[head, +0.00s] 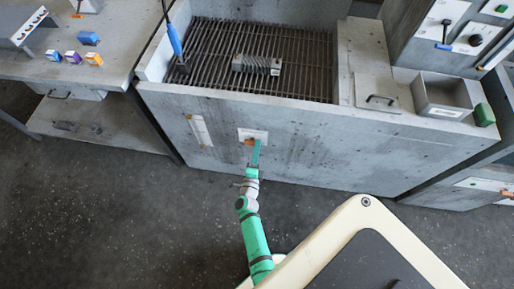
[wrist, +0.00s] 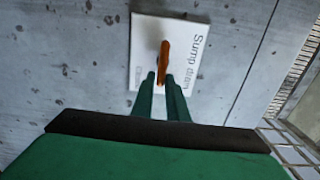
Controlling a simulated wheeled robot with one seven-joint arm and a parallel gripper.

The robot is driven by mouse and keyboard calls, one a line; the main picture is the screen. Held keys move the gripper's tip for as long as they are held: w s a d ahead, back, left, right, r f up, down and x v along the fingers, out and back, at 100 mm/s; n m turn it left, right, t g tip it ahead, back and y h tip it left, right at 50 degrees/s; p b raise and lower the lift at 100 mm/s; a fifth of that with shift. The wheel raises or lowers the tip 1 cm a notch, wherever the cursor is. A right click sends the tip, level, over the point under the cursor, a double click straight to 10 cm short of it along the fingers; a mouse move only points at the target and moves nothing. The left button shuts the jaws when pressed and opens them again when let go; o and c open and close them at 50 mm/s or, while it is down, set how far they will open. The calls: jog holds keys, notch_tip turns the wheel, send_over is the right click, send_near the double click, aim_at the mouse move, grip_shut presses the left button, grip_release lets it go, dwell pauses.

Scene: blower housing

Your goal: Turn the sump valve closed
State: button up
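The sump valve is an orange lever handle (wrist: 164,57) on a white plate (wrist: 142,55) reading "Sump drain", on the front wall of the grey concrete tank. In the wrist view the lever stands nearly upright in the picture, slightly tilted. In the head view the orange lever (head: 249,142) is partly covered by my gripper (head: 255,145). In the wrist view my gripper's two green fingers (wrist: 161,78) lie either side of the lever's lower end, with a narrow gap between them. Whether they press on it is not clear. Some lettering low on the plate is too faint to read.
The tank's front wall (head: 330,150) is flat around the plate, with a pale vertical strip (head: 200,130) to the left. A grate (head: 215,55) with a finned metal block (head: 257,64) lies on top. A workbench (head: 40,70) stands left. The floor (head: 120,220) before the tank is clear.

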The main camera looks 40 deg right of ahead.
jog(key=shift+o, duration=1.1)
jog(key=v, duration=1)
jog(key=shift+s+a, duration=0.25)
jog(key=shift+s, duration=0.1)
jog(key=s+a+r+n+t+y, duration=0.2)
jog(key=s+a+r+n+y, duration=0.5)
jog(key=n, duration=0.7)
jog(key=s+a+r+n+t+y, duration=0.1)
jog(key=s+a+r+n+y, duration=0.5)
jog(key=s+a+r+n, duration=0.6)
jog(key=a+r+n, duration=0.2)
jog(key=a+r, duration=0.2)
jog(key=a, duration=0.1)
jog(key=shift+a+r+t+y, duration=0.25)
jog(key=shift+a+t+y, duration=0.05)
jog(key=shift+t+y, duration=0.1)
